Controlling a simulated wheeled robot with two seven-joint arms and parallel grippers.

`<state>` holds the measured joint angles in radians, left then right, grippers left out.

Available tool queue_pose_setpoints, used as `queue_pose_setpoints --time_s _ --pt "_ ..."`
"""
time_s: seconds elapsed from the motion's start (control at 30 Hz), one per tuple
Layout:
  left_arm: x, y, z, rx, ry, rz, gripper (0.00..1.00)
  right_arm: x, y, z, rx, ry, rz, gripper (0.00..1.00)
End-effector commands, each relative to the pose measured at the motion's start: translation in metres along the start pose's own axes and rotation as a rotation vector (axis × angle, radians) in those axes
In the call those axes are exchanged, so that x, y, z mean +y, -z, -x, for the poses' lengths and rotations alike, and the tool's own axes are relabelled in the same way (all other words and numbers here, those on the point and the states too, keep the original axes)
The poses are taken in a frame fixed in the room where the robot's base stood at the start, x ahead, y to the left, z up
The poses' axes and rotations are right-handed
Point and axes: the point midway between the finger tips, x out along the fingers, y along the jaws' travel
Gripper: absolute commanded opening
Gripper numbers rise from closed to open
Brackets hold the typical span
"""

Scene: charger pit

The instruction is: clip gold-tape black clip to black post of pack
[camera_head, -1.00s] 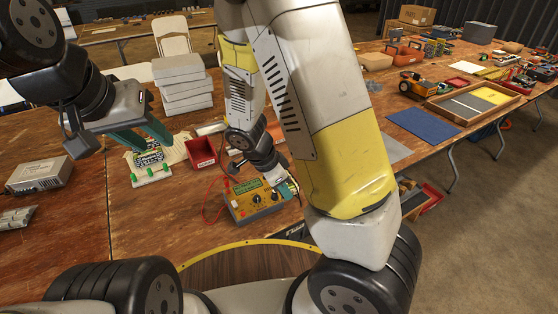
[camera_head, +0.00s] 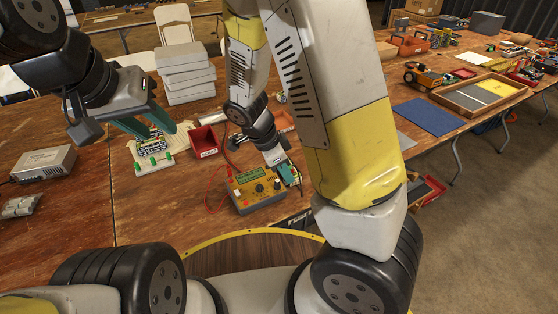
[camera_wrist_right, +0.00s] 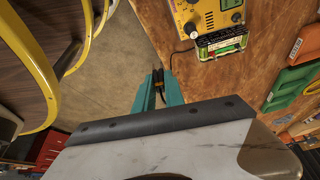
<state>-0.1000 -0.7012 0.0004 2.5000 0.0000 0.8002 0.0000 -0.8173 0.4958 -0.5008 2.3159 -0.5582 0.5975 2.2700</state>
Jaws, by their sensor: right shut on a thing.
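My right gripper's teal fingers (camera_wrist_right: 158,88) are shut on a small black clip (camera_wrist_right: 157,77) with a gold band, over the floor beside the table edge in the right wrist view. A dark lead runs from the clip toward the charger. In the head view my right gripper (camera_head: 291,174) is at the right side of the charger; the clip cannot be made out there. No black post is clear.
The yellow charger (camera_head: 258,190) with knobs and a red lead stands near the table's front edge. A pale stand with green knobs (camera_head: 153,165), a red bin (camera_head: 204,141) and a grey box (camera_head: 43,163) are left of it. Wood between stand and charger is partly clear.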

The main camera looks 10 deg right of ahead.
Motion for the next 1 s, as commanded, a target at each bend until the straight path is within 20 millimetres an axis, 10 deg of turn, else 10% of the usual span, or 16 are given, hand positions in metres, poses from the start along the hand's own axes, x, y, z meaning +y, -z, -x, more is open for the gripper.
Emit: queue_pose_setpoints --time_s 1.0 --pt "0.000 0.000 0.000 -0.001 0.000 0.000 0.36 -0.163 0.051 -0.023 0.002 -0.481 -1.165 0.00"
